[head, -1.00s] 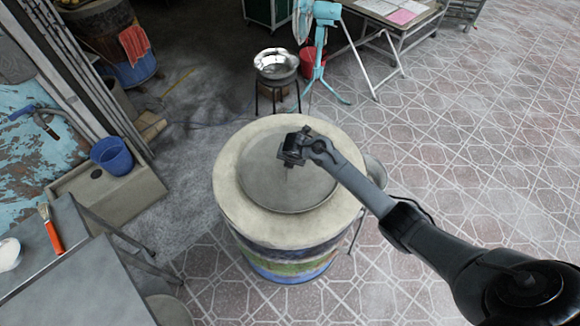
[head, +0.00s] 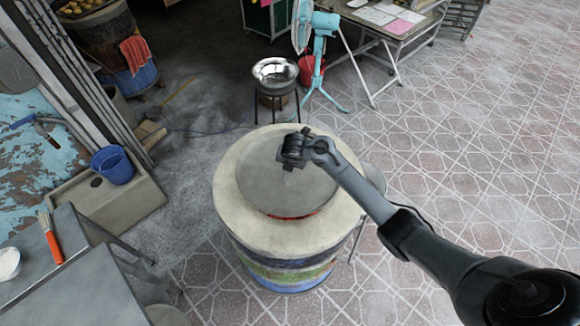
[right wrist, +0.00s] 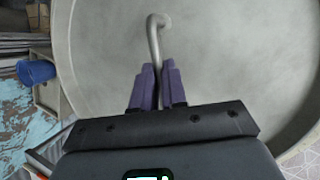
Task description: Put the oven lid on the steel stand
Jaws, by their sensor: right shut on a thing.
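The round grey oven lid (head: 290,195) is over the top of the barrel oven (head: 240,225). A red-orange glow shows at its near edge, so the lid is raised or tilted off the opening there. My right gripper (head: 293,150) is shut on the lid's handle. In the right wrist view the purple fingers (right wrist: 157,88) close around the bent metal handle (right wrist: 153,45) of the lid (right wrist: 215,60). A round grey stand (head: 373,177) with thin legs is at the oven's right, mostly hidden behind the oven and my right arm. My left gripper is not in view.
A steel bowl (head: 275,72) sits on a dark-legged support behind the oven, beside a turquoise fan (head: 318,50). A grey table (head: 60,270) with a brush (head: 48,235) is at left. A blue bucket (head: 112,165) is beyond it. Tiled floor at right is clear.

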